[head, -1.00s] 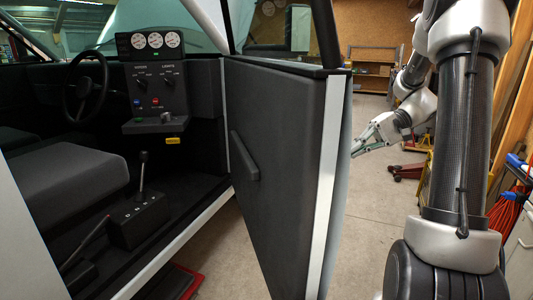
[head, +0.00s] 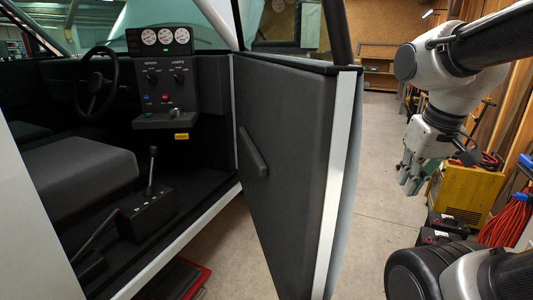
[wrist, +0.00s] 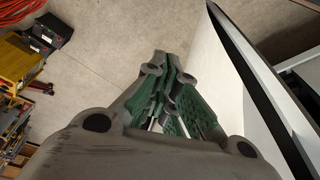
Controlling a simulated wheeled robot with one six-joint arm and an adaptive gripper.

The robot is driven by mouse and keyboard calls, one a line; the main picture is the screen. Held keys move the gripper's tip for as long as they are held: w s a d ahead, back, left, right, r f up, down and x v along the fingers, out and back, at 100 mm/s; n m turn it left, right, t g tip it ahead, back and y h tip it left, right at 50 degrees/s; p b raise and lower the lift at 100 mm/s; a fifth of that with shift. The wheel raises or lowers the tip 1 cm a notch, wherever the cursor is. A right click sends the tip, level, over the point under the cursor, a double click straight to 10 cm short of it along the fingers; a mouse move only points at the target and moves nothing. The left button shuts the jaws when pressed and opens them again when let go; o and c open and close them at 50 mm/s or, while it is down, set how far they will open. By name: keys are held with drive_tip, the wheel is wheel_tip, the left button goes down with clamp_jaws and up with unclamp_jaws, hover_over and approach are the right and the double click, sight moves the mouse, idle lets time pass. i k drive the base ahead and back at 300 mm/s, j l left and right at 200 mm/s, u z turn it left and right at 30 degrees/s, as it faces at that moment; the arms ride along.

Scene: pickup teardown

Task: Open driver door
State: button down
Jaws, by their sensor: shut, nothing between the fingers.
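The driver door (head: 290,150) stands swung wide open, with its dark inner panel and pull handle (head: 253,152) facing me in the head view. Its white edge (head: 335,180) is nearest to me. The door also shows along the right of the wrist view (wrist: 235,85). My gripper (head: 412,188) is to the right of the door, on its outer side, pointing down and apart from it. In the wrist view the green-padded fingers (wrist: 165,70) are together with nothing between them.
The open doorway shows the seat (head: 75,175), steering wheel (head: 97,80), dash panel (head: 165,90) and shifter (head: 150,195). A yellow machine (head: 465,195) and an orange hose (head: 508,218) stand at the right. Bare floor (head: 375,150) lies between the door and them.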

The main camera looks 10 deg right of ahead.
sight(299, 111)
drive_tip(key=j+z, duration=0.4)
drive_tip(key=j, duration=0.25)
drive_tip(key=j+z, duration=0.4)
drive_tip(key=j, duration=0.25)
drive_tip(key=k+j+u, duration=0.3)
drive_tip(key=u, duration=0.15)
drive_tip(key=j+u, duration=0.3)
drive_tip(key=l, duration=0.7)
